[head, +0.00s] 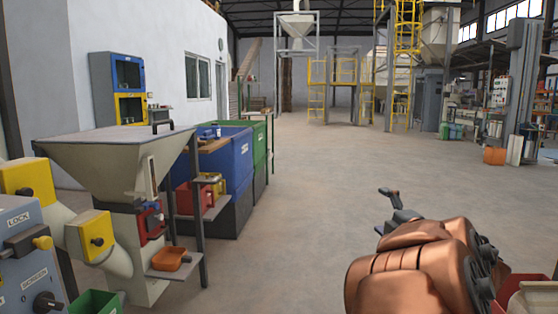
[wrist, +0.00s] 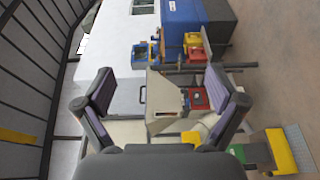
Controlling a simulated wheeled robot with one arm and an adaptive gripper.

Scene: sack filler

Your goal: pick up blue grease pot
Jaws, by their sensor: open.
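A small blue item (head: 208,132) sits on a brown board by the rim of the large blue bin in the head view. It may be the blue grease pot, but it is too small to tell for sure. My gripper (head: 387,211) is at the right of the head view, out over open floor and well apart from the board. In the wrist view my gripper (wrist: 160,103) has its two fingers spread wide with nothing between them. The hopper machine shows beyond the fingers there.
A grey hopper machine (head: 110,150) with an orange scoop tray (head: 171,259) stands at the left. Behind it are red and yellow bins (head: 193,198), a blue bin (head: 232,165) and a green bin (head: 259,150). The floor in the middle is clear.

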